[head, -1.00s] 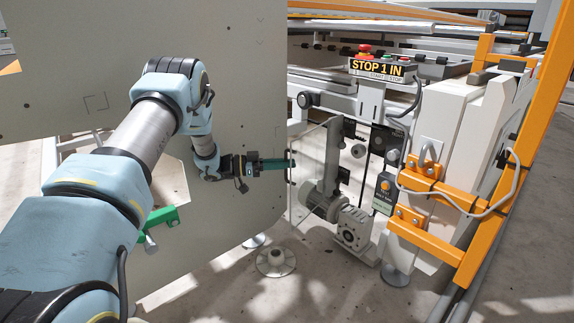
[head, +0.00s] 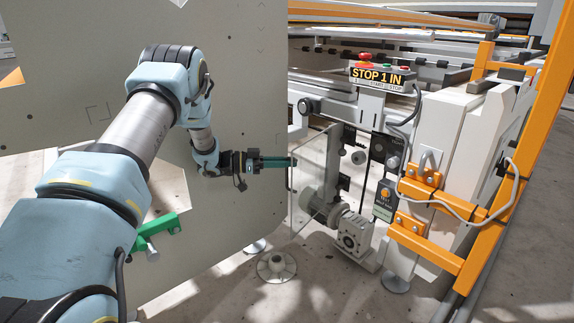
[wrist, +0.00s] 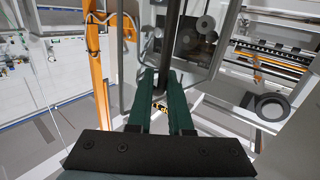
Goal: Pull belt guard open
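The belt guard (head: 306,190) is a clear upright panel in the middle of the head view, in front of a grey motor and pulleys. A slim dark vertical bar (wrist: 173,30), its handle, runs down between my fingers in the wrist view. My gripper (head: 292,162) has two green fingers and reaches the guard's left edge from the left. In the wrist view the fingers (wrist: 163,80) lie one on each side of the bar, with no clear gap beside it. The contact itself is partly hidden.
A large grey panel (head: 240,90) stands close behind my arm. A motor with a gearbox (head: 352,235) sits low beside the guard. Orange frame posts (head: 530,140) and a cable are at right. A round foot (head: 276,267) stands on the floor below; open floor lies in front.

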